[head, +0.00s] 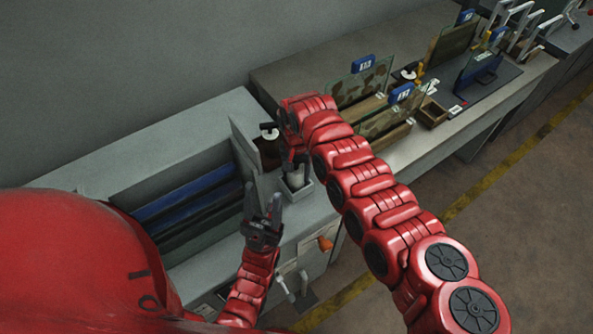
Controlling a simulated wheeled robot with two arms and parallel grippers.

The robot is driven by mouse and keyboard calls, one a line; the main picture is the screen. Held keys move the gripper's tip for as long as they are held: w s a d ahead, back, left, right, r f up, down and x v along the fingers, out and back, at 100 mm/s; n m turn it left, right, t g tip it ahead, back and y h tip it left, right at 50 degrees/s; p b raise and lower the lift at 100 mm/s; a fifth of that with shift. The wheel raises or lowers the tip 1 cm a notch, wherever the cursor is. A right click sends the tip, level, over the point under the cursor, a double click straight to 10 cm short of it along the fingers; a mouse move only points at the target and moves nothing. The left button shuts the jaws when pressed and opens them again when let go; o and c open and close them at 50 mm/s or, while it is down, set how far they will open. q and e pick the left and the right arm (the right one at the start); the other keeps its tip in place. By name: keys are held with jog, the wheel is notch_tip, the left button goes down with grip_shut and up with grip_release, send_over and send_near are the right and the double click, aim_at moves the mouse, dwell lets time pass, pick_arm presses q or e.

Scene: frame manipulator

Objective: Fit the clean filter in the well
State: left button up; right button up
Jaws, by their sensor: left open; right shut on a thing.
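My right arm reaches in from the lower right and bends down over the bench. Its dark gripper (291,158) is shut on a pale, roughly cylindrical piece (297,179), which looks like the filter. The piece is upright at a small square grey-walled box (306,192), which looks like the well. I cannot tell how deep it sits or whether it touches the walls. My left gripper (262,199) is open and empty, fingers pointing up, to the left of and in front of that box. The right gripper partly hides the piece's top.
A recess with blue and dark bars (185,205) lies left of the box. A brown container (268,150) stands close behind the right gripper. An orange knob (325,243) is on the bench front. Upright glass panels with blue tags (363,63) stand further right.

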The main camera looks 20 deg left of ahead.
jog(key=shift+f, duration=0.25)
jog(key=o, duration=1.5)
jog(key=shift+o, duration=0.2)
notch_tip(320, 180, up, 16)
jog(key=b, duration=0.4)
jog(key=shift+r, duration=0.7)
